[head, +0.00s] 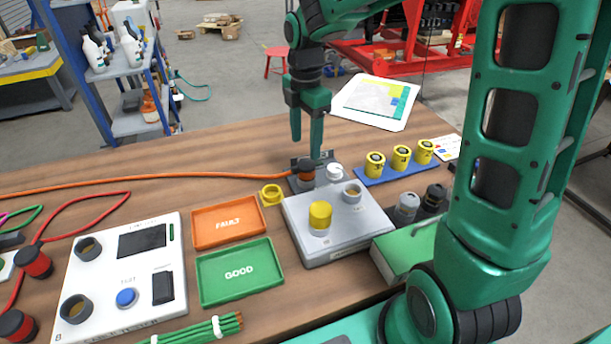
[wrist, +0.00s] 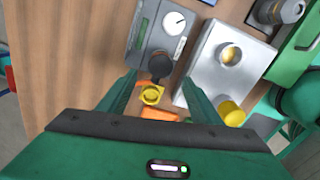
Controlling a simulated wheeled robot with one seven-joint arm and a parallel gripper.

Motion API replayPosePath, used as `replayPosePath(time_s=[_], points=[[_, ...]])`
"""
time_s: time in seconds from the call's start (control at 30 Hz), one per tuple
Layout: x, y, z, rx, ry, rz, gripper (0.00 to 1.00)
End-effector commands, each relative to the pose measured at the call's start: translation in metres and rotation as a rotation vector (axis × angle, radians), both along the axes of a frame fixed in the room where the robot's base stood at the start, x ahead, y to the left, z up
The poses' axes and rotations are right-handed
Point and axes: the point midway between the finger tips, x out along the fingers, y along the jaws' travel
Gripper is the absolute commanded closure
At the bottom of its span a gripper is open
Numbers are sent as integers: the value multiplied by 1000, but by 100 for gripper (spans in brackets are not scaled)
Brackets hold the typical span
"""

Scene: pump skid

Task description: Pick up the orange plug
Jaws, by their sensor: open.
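The orange plug (head: 306,176) stands at the end of an orange cable (head: 150,177) in the head view. It sits on a small dark grey unit with a white dial (head: 335,172), behind the grey box; its top looks dark. My gripper (head: 306,143) is open and empty, fingers pointing down just above the plug. In the wrist view my open fingers (wrist: 160,77) lie either side of a dark round part (wrist: 160,65) on the dial unit (wrist: 155,30), which seems to be the plug's top. Its orange body is not clear there.
The FAULT tray (head: 228,208) and GOOD tray (head: 222,292) are at left. Yellow cylinders (head: 401,157) stand on a blue strip (head: 391,173) at right.

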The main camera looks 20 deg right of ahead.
Motion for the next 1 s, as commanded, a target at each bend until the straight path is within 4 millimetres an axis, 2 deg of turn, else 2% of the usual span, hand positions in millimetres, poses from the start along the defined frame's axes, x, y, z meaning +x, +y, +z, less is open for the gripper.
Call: replayPosePath(time_s=[0.1,0.43,0.7,1.0], points=[[-1,-1,-19,-1,4,-2,41],[-1,-1,-45,-1,3,-5,41],[0,0,-80,-1,3,-6,41],[0,0,-88,-1,1,-7,41]])
